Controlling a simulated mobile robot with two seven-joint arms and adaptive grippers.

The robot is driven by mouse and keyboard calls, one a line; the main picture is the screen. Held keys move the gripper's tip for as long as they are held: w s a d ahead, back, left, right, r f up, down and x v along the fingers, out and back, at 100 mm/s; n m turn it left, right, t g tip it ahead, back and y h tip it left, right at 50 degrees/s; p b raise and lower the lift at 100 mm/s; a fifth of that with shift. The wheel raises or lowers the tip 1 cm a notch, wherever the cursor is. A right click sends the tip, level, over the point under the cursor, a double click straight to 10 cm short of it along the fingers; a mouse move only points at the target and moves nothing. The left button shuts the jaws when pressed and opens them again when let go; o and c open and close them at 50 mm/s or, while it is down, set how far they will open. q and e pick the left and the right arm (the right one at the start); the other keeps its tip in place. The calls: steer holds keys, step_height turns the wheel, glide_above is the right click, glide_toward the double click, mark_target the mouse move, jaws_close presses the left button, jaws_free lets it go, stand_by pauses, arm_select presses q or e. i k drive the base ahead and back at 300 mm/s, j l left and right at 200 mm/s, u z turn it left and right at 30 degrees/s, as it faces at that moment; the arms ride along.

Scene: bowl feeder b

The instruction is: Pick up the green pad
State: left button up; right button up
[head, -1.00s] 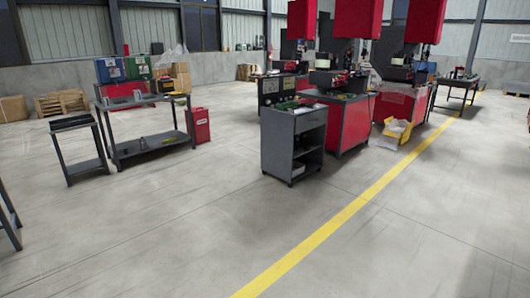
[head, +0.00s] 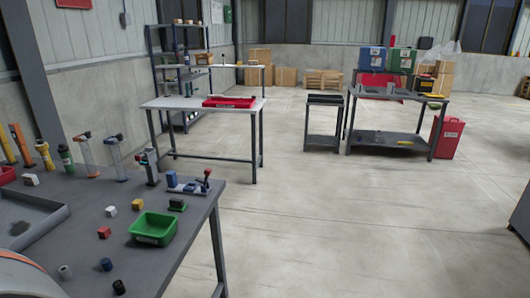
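A small flat green piece with a dark top (head: 177,205) lies on the grey table at the left, near its right edge. It may be the green pad, but it is too small to be sure. A green bin (head: 154,228) stands just in front of it, apart from it. Neither of my grippers shows in the head view.
The grey table (head: 85,235) also holds a yellow block (head: 137,204), a red block (head: 104,232), dark cylinders, a grey tray (head: 30,222) and several upright tools at the back. A white table with a red tray (head: 229,102) stands behind. The floor at right is clear.

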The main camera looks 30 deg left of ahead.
mark_target(177, 204)
steer(key=i+u, duration=0.1)
steer(key=u, duration=0.4)
steer(key=i+l+u, duration=0.15)
steer(key=u, duration=0.35)
steer(key=l+u, duration=0.1)
steer(key=u, duration=0.35)
steer(key=i+l+u, duration=0.15)
steer(key=u, duration=0.25)
steer(key=i+l+u, duration=0.1)
steer(key=l+u, duration=0.15)
steer(key=u, duration=0.15)
steer(key=l+u, duration=0.35)
steer(key=i+j, duration=0.05)
steer(key=i, duration=0.05)
